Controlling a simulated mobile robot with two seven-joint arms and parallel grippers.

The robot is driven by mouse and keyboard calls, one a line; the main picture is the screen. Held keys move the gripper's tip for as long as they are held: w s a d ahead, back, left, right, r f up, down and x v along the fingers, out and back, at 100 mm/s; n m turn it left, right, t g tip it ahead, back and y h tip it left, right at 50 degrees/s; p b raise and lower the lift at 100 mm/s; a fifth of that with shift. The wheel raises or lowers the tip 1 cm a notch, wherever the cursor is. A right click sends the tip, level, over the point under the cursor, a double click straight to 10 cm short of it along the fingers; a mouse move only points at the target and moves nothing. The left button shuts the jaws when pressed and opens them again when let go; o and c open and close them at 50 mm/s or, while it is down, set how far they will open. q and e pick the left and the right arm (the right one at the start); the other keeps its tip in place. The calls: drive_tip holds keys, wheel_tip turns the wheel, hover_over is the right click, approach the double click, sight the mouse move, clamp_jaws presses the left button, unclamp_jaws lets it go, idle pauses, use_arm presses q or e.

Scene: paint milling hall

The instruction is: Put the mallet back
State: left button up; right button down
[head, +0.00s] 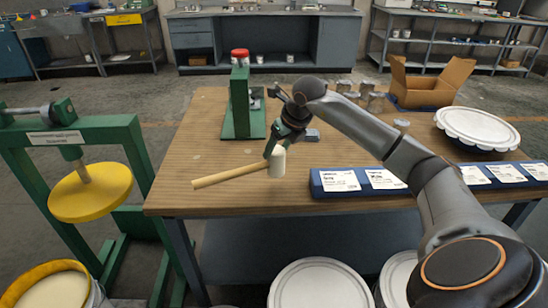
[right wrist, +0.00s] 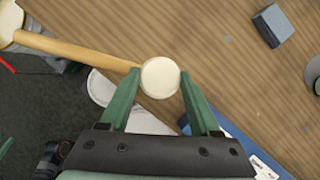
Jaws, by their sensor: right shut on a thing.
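The mallet has a pale cylindrical head (head: 277,163) and a light wooden handle (head: 228,177) that points left. My right gripper (head: 275,150) comes down over the head from behind and is shut on it. In the right wrist view the round end of the mallet head (right wrist: 160,78) sits between the two green fingers, and the handle (right wrist: 80,50) runs to the upper left. The mallet is over the front part of the wooden table (head: 200,150); I cannot tell whether it touches the top. My left gripper is not in view.
A blue label tray (head: 340,181) lies along the table's front edge, right of the mallet. A green press (head: 240,100) stands behind it. A cardboard box (head: 430,82), metal cups and a white-lidded tub (head: 476,128) stand at right. A green frame (head: 125,135) stands left; buckets stand below.

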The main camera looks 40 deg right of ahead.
drive_tip(key=shift+w+d+f, duration=0.1)
drive_tip(key=shift+w+f, duration=0.65)
wheel_tip(320, 180, down, 4)
drive_tip(key=shift+w+r, duration=0.1)
drive_tip(key=shift+r, duration=0.15)
drive_tip(key=shift+c, duration=0.6)
unclamp_jaws()
